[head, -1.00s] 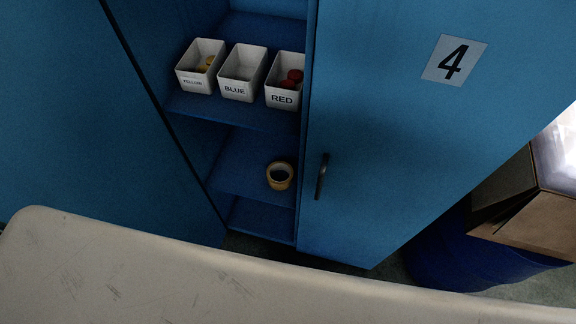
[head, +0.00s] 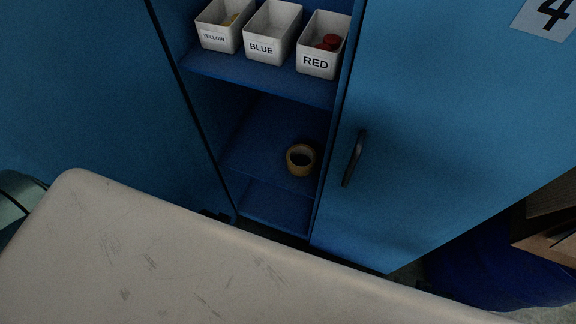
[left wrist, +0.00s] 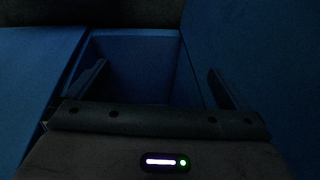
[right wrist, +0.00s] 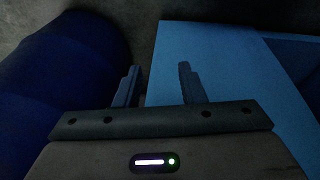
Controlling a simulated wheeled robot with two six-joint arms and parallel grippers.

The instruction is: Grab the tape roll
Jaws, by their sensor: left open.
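The tape roll (head: 301,169) is tan with a dark hole. In the head view it sits on a lower shelf (head: 262,142) of the open blue cabinet section, near that shelf's right side. My left gripper (left wrist: 156,68) is open and empty, with its fingers wide apart in front of a dark blue box-like recess. My right gripper (right wrist: 158,67) is open with a narrower gap and holds nothing. It is above a blue panel edge and the floor. Neither gripper shows in the head view, and the tape roll is not visible in either wrist view.
White bins labelled YELLOW (head: 216,38), BLUE (head: 262,47) and RED (head: 316,63) stand on the shelf above. A blue door with a dark handle (head: 353,158) is to the right. A beige surface (head: 180,260) fills the foreground. A blue barrel (head: 490,275) stands lower right.

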